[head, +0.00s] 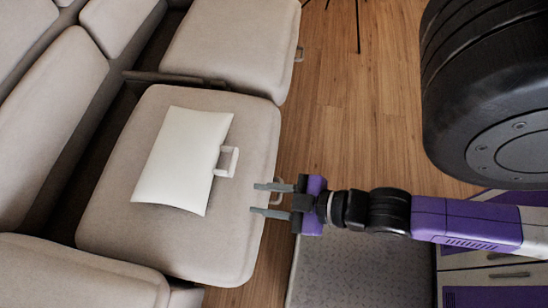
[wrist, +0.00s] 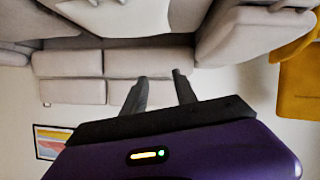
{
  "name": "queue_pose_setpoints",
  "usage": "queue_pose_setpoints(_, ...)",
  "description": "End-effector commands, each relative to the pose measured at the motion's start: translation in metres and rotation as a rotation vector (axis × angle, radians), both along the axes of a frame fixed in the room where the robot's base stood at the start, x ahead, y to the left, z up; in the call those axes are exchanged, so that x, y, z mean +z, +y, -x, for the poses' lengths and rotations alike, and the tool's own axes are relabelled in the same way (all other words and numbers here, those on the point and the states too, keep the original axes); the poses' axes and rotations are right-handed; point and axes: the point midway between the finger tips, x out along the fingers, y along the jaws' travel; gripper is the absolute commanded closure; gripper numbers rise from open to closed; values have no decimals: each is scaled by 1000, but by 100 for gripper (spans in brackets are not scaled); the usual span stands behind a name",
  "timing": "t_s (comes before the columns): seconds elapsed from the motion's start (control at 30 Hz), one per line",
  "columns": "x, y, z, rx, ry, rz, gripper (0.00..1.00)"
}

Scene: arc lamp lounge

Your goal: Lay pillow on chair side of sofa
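The white pillow (head: 181,160) lies flat on a beige seat cushion of the sofa (head: 105,222) in the head view. A small white loop handle (head: 228,162) sticks out from its right edge. My gripper (head: 262,199) is open and empty. Its fingers point left, over the cushion's right edge, a little right of and below the handle and apart from it. In the wrist view my gripper (wrist: 158,80) shows two spread fingers with nothing between them, and part of the pillow (wrist: 120,15) shows at the top.
Another seat cushion (head: 225,45) lies beyond a dark gap at the top, and a sofa section (head: 80,275) stands at the lower left. Wood floor (head: 345,110) is open to the right. A mustard-coloured piece (wrist: 300,85) shows at the wrist view's right.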

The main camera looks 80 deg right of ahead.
Motion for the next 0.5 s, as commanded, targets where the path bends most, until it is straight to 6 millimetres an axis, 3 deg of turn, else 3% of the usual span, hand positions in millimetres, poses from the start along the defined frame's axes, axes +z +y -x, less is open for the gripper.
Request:
queue_pose_setpoints(0.1,41,6,15,-13,-89,-124,66)
queue_pose_setpoints(0.2,62,8,20,-19,-138,-193,66)
queue_pose_setpoints(0.5,72,9,22,-23,-163,-229,66)
